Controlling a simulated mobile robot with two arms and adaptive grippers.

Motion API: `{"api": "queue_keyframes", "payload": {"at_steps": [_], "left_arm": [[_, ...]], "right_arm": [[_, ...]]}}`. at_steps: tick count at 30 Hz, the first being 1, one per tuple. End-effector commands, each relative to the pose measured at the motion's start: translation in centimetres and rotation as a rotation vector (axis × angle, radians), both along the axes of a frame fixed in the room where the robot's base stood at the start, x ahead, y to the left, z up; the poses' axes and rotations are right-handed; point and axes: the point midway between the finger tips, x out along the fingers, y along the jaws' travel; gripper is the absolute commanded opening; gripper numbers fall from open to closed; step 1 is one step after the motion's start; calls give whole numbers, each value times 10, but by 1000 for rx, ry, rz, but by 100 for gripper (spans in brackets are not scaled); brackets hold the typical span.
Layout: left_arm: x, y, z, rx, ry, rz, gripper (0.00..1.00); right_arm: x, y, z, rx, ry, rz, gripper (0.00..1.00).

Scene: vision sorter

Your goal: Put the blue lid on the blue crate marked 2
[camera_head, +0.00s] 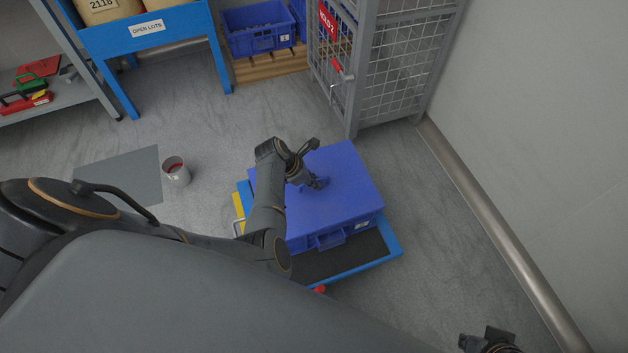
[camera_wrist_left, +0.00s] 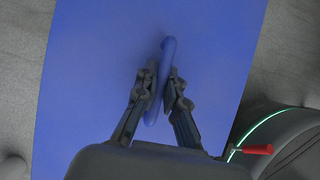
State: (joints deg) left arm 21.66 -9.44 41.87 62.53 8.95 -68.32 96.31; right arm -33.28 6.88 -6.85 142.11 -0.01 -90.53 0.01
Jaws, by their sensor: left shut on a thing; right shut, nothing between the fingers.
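The blue lid (camera_head: 345,185) lies flat over the blue crate (camera_head: 350,233) on a low platform at centre; I cannot see a gap between them. The crate has a small white label on its front, too small to read. My left gripper (camera_head: 316,183) is above the lid and shut on its raised handle. The left wrist view shows the fingers of this gripper (camera_wrist_left: 161,90) on both sides of the blue handle (camera_wrist_left: 167,50), with the lid (camera_wrist_left: 90,70) filling the middle. My right gripper (camera_head: 488,342) is shut and empty at the bottom right, partly cut off.
The platform (camera_head: 393,243) is a blue-edged cart with a dark deck. A grey mesh cage (camera_head: 400,75) stands behind it, a wall to the right. Another blue crate (camera_head: 259,40) sits on a pallet at the back.

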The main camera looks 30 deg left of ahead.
Motion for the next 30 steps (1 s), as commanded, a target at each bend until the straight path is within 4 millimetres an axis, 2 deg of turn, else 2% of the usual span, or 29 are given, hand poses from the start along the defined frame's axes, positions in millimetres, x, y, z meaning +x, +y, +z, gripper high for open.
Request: {"api": "queue_keyframes", "payload": {"at_steps": [1, 4, 16, 23, 30], "left_arm": [[1, 0, 1, 0, -1, 0, 16], [1, 0, 1, 0, -1, 0, 36], [-2, 1, 3, 0, 0, 0, 36], [-11, 11, 28, 2, -3, 2, 36], [-59, 53, 26, 3, 3, 4, 36]], "right_arm": [[0, 0, 0, 0, 0, 0, 0], [0, 0, 0, 0, 0, 0, 0], [1, 0, 1, 0, -3, 0, 0], [1, 0, 0, 0, -2, 0, 0], [0, 0, 0, 0, -1, 0, 0]]}}
